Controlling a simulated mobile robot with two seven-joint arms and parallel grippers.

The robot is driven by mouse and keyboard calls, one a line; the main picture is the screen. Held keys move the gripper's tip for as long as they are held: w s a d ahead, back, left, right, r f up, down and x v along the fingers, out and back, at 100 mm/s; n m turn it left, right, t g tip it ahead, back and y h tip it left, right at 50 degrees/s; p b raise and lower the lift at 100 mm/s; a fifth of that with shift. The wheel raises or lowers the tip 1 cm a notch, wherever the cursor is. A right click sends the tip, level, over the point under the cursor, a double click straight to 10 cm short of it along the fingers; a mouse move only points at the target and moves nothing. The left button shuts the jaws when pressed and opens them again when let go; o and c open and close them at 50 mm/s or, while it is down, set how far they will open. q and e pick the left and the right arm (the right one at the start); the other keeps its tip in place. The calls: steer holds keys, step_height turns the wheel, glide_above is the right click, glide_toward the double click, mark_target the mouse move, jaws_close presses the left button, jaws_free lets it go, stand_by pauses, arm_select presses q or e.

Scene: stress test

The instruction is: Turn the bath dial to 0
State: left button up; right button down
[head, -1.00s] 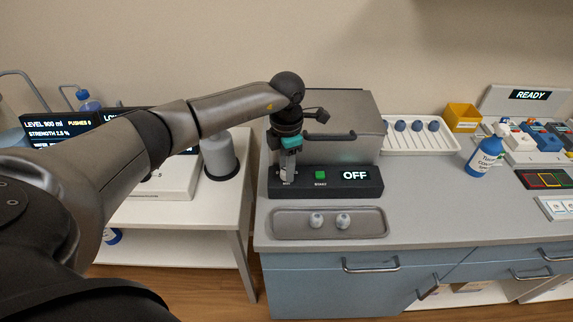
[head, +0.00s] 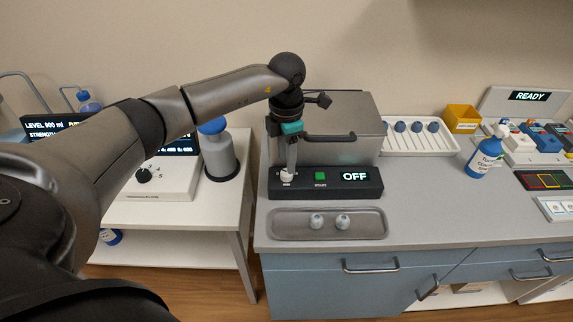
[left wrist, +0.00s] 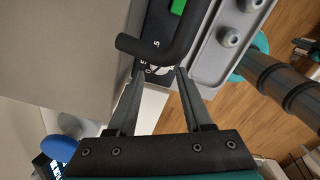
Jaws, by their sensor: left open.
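The bath dial (head: 287,175) is a small pale knob at the left end of the black control panel (head: 340,188) on the front of the metal bath (head: 345,115). Its display (head: 355,176) reads OFF. My left gripper (head: 290,164) points down right over the dial, with its fingers close together as seen from the head. In the left wrist view my left gripper (left wrist: 160,72) is open, its fingertips apart over the scale. The bath's lid handle (left wrist: 172,45) covers part of that view, so the dial's setting cannot be read. My right gripper is not in view.
The lid handle (head: 330,136) juts out close beside the gripper. A green button (head: 320,177) is right of the dial. A metal tray (head: 370,224) with two small pale pieces lies in front. Another black knob (head: 144,175) is on the left table.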

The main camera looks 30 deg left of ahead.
arm_select(q)
step_height(320, 180, up, 11)
steer(key=shift+r, duration=0.15)
stand_by(0.5)
